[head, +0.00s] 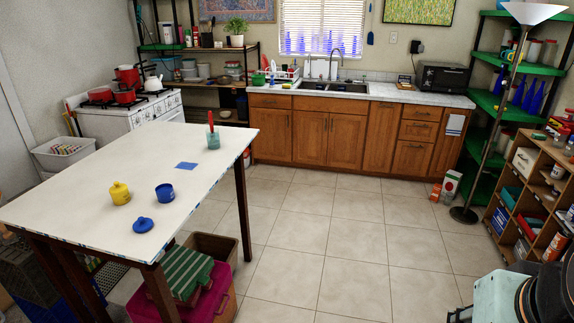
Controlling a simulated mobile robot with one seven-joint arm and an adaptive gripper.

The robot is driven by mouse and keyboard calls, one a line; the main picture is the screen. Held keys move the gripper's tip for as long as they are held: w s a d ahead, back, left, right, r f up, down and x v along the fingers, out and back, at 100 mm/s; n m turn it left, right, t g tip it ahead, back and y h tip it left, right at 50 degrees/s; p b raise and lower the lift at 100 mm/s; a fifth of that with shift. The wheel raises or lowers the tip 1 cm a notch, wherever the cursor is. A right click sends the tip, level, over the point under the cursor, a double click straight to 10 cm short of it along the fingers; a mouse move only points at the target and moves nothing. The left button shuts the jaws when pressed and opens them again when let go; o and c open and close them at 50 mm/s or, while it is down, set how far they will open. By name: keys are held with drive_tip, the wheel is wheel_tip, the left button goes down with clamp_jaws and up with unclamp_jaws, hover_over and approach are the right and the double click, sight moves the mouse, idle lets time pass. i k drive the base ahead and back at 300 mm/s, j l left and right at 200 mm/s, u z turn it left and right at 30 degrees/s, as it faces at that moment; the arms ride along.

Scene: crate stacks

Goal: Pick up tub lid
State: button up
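A small round blue lid with a knob (143,225) lies on the white-topped table (75,215), near its front edge. A blue tub (165,194), dark inside and without a lid on it, stands just behind and to the right of the lid. A yellow tub (120,195) with a knobbed yellow lid on it stands behind and to the left of the blue lid. Parts of my arm show at the bottom right, far from the table. I cannot make out my gripper's fingertips there.
A blue square (186,166) and a teal cup holding a red-handled tool (213,139) are farther back on the table. Under it sit a striped green box (190,270) and a magenta crate (208,304). The tiled floor (330,240) right of the table is clear. Shelves (530,190) stand at right.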

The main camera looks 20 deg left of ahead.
sight(142, 224)
drive_tip(key=i+u, duration=0.25)
drive_tip(key=i, duration=0.3)
drive_tip(key=i+l+u, duration=0.1)
drive_tip(key=i+u, duration=0.15)
drive_tip(key=i, duration=0.3)
drive_tip(key=i+u, duration=0.8)
drive_tip(key=u, duration=0.15)
drive_tip(key=i+j+u, duration=0.1)
drive_tip(key=u, duration=0.25)
drive_tip(key=i+u, duration=0.35)
drive_tip(key=i+l+u, duration=0.1)
drive_tip(key=u, duration=0.25)
drive_tip(key=i+l, duration=0.1)
drive_tip(key=i, duration=0.2)
drive_tip(key=i+l, duration=0.1)
drive_tip(key=i, duration=0.2)
drive_tip(key=k+j+z, duration=0.2)
drive_tip(key=i+j, duration=0.05)
drive_tip(key=i, duration=0.05)
